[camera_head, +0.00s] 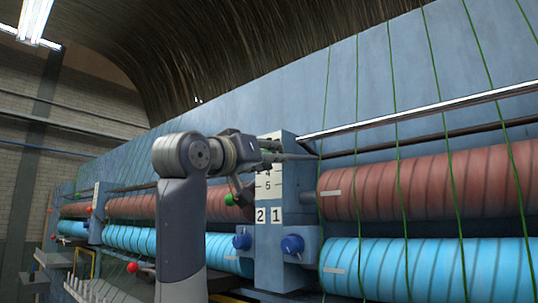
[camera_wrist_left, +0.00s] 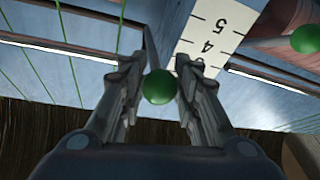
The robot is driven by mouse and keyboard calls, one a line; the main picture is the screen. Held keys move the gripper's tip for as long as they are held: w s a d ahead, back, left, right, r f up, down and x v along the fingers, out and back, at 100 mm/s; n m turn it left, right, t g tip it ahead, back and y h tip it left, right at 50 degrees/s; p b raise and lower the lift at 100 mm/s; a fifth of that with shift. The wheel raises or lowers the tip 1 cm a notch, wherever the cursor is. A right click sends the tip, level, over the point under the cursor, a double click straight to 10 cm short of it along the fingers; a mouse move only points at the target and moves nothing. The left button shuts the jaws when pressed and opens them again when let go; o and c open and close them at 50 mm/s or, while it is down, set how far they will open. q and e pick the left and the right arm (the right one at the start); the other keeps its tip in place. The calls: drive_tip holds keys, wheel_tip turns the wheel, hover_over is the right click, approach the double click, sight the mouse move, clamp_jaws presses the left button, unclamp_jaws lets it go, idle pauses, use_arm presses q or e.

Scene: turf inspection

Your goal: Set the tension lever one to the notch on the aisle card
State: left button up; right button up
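A white scale plate with numbers (camera_head: 268,184) is on the grey-blue post, above labels 2 and 1 (camera_head: 268,215). In the left wrist view the scale plate (camera_wrist_left: 221,22) shows 5 and 4. A green ball knob (camera_wrist_left: 158,86) on a thin dark lever lies between the fingers of my left gripper (camera_wrist_left: 158,68). The fingers are apart, with a small gap visible on the knob's left; contact on the right is unclear. In the head view my left gripper (camera_head: 282,157) is by the plate's top and hides part of it. I cannot identify an aisle card. My right gripper is not visible.
Another green knob (camera_wrist_left: 305,38) is at the wrist view's right edge. A rail (camera_head: 420,112) runs above.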

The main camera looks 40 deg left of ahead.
use_arm(q)
drive_tip(key=shift+o, duration=0.8)
drive_tip(key=shift+s, duration=0.1)
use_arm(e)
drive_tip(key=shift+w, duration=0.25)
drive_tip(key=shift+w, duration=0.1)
use_arm(q)
drive_tip(key=shift+s, duration=0.1)
drive_tip(key=v, duration=1.1)
drive_tip(key=shift+s, duration=0.4)
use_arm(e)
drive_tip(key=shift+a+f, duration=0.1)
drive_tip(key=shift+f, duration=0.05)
use_arm(q)
drive_tip(key=shift+d, duration=0.1)
